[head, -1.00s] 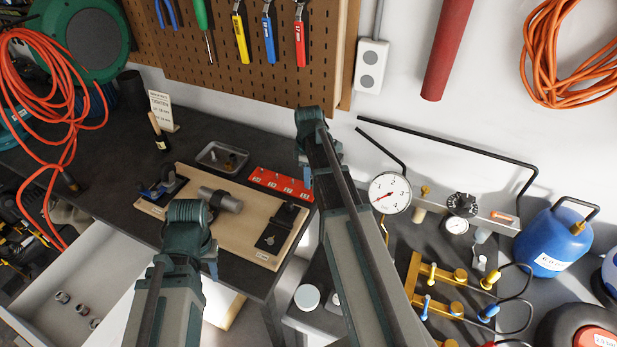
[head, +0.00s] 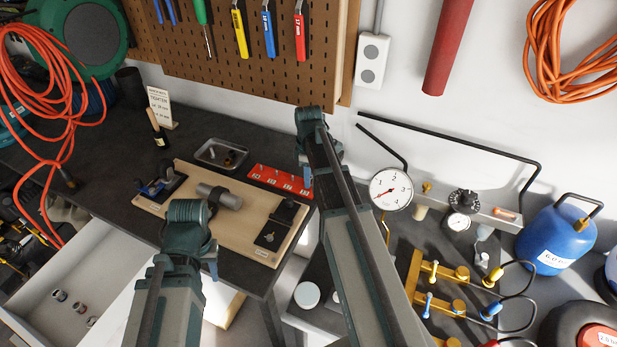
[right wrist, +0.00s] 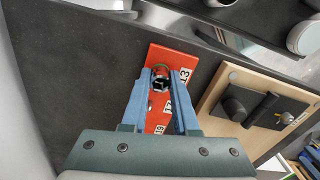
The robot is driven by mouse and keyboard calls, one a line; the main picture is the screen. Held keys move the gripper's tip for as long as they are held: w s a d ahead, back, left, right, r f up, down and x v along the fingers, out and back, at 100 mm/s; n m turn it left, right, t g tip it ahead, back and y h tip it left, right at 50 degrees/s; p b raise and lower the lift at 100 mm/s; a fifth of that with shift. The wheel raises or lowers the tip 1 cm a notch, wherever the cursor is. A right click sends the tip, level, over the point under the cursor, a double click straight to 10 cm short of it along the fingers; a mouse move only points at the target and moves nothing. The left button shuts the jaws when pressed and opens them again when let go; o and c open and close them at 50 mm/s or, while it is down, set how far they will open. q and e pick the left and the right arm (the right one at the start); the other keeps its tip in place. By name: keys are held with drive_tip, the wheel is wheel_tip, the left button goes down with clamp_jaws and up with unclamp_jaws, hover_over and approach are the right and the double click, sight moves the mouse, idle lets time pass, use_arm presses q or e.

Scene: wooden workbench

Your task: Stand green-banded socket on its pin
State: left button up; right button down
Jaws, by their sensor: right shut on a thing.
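The socket (right wrist: 160,84), with a green band at its rim, is between the blue fingers of my right gripper (right wrist: 161,76) in the right wrist view. My right gripper is shut on it, over the red rack (right wrist: 157,54) with white number labels. I cannot tell whether the socket touches the rack; the pin under it is hidden. The red rack (head: 282,181) also shows in the head view, where my right arm covers most of its gripper. My left gripper (head: 211,266) is mostly hidden behind its own wrist, in front of the wooden board.
The wooden board (head: 165,206) with clamps and a grey cylinder lies beside the rack. A metal tray (head: 221,155) with small parts stands behind it. The open drawer (head: 70,277) at lower left holds several sockets.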

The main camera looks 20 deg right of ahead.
drive_tip(key=shift+f, duration=0.2)
idle(0.5)
drive_tip(key=c, duration=0.6)
unclamp_jaws()
drive_tip(key=shift+r, duration=0.15)
wheel_tip(320, 180, up, 14)
drive_tip(key=p, duration=1.3)
drive_tip(key=shift+f, duration=0.2)
drive_tip(key=shift+f, duration=0.1)
